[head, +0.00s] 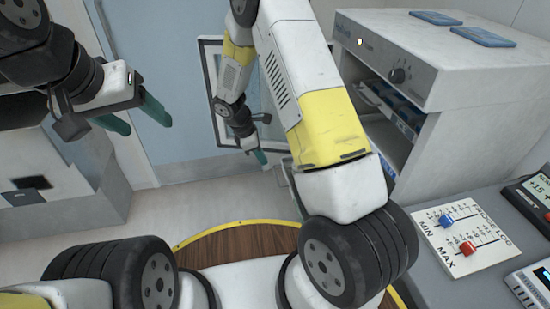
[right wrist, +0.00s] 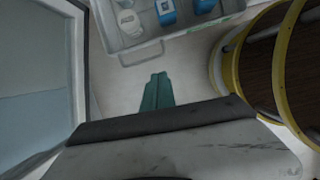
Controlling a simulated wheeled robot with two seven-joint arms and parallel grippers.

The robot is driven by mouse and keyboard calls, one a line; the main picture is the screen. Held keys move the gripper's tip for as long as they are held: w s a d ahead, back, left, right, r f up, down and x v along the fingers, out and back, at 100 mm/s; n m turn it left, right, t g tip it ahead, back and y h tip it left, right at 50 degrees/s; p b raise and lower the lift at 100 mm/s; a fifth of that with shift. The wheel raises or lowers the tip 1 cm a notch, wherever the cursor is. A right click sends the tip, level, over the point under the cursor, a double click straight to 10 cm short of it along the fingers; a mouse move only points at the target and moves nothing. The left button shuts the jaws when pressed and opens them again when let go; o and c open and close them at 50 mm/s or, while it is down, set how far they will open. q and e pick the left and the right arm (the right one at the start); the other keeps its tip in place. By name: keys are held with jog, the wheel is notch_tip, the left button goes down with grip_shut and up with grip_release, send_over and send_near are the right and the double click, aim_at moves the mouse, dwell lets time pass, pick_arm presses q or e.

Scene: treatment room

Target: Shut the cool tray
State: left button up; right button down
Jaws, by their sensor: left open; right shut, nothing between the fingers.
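The grey cool tray (right wrist: 186,38) shows in the right wrist view, with a bar handle (right wrist: 142,56) on its near side and white and blue packs inside. It is drawn out in front of the fingers. In the head view my right arm hides most of that area. My right gripper (head: 262,158) is shut and empty, low by the glass door; its green fingertips (right wrist: 157,78) point toward the tray front, apart from the handle. My left gripper (head: 148,127) is open and empty at the left, away from the cooler cabinet (head: 450,80).
The framed glass door (right wrist: 40,75) stands open at the left of the right wrist view, close beside the gripper. In the head view, a shelf (head: 392,108) with blue items shows inside the cabinet. A counter (head: 440,285) with a slider panel (head: 462,237) lies at the right.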

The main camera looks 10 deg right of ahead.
aim_at(279, 184)
jog(key=shift+n, duration=0.5)
jog(key=x, duration=0.4)
jog(key=d+x, duration=0.1)
jog(key=x, duration=0.8)
jog(key=shift+d+r, duration=0.1)
jog(key=shift+d, duration=0.9)
jog(key=d, duration=2.6)
jog(key=shift+w, duration=0.4)
jog(key=shift+a, duration=0.15)
